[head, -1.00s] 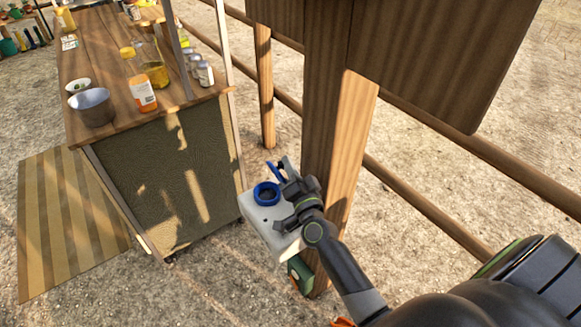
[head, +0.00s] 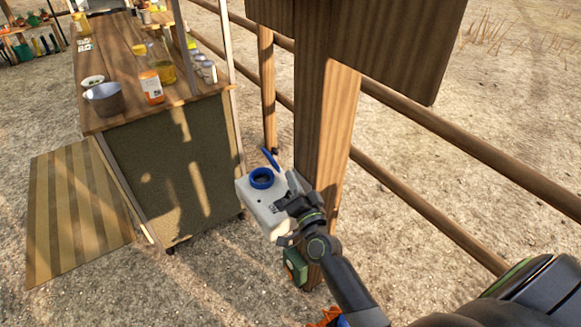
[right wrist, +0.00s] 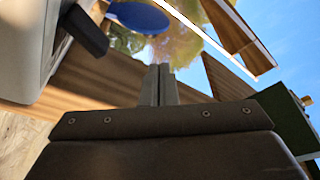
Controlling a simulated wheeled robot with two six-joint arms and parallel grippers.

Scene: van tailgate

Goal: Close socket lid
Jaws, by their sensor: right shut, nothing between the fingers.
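The socket is a white box (head: 264,208) on the wooden post, with a round blue socket ring (head: 262,177) on its upper face. The blue lid (head: 270,158) stands open, tilted up behind the ring. In the right wrist view the lid's blue disc (right wrist: 140,15) shows at the top, beyond the fingertips and apart from them. My right gripper (head: 292,182) is beside the box on its right, close to the ring. Its fingers (right wrist: 158,70) are together with nothing between them. My left gripper is not in view.
The wooden post (head: 322,130) rises right behind the box, with a sign board above. A small green box (head: 295,266) sits lower on the post. A counter (head: 125,60) with bottles and a bowl stands at the left. Fence rails run behind.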

